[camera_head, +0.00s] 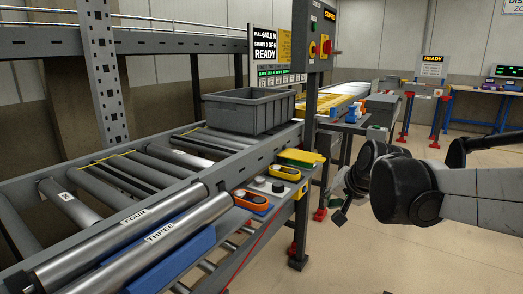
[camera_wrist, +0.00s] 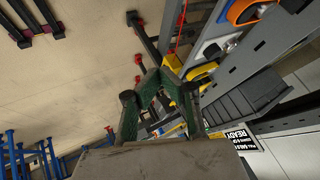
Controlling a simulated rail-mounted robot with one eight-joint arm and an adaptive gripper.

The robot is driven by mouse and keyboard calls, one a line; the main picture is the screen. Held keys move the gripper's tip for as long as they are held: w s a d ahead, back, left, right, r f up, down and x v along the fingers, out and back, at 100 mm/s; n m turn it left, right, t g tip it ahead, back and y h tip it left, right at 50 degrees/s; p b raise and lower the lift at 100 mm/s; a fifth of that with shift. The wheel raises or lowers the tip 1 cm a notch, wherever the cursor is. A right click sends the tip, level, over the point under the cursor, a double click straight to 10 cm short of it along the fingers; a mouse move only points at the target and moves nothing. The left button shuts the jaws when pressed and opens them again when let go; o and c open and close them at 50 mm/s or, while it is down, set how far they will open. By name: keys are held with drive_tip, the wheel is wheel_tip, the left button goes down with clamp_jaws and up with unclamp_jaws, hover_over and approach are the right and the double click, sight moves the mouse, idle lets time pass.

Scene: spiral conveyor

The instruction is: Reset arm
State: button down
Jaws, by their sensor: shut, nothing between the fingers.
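My gripper (camera_wrist: 166,72) shows in the wrist view with its green fingers drawn together at the tips and nothing held between them. In the head view my gripper (camera_head: 345,192) hangs above the floor to the right of the conveyor, partly hidden by my own dark wrist joint. It is apart from the conveyor and its side shelf. My arm reaches in from the right edge of the head view.
A roller conveyor (camera_head: 262,150) carries a grey bin (camera_head: 250,110). Two loose rollers, marked THREE (camera_head: 160,235) and FOUR (camera_head: 134,217), lie at its front. A side shelf holds an orange-and-black device (camera_head: 251,200). The floor (camera_head: 400,240) below my arm is clear.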

drive_tip(key=s+d+f+n+g+h, duration=0.1)
drive_tip(key=s+f+n, duration=0.15)
drive_tip(key=s, duration=1.05)
drive_tip(key=s+d+f+n+h, duration=0.15)
drive_tip(key=s+f, duration=0.25)
drive_tip(key=s, duration=0.9)
wheel_tip(320, 180, up, 17)
drive_tip(key=p, duration=1.6)
drive_tip(key=shift+w+a+f, duration=0.15)
drive_tip(key=shift+w+a, duration=0.05)
drive_tip(key=shift+a, duration=0.15)
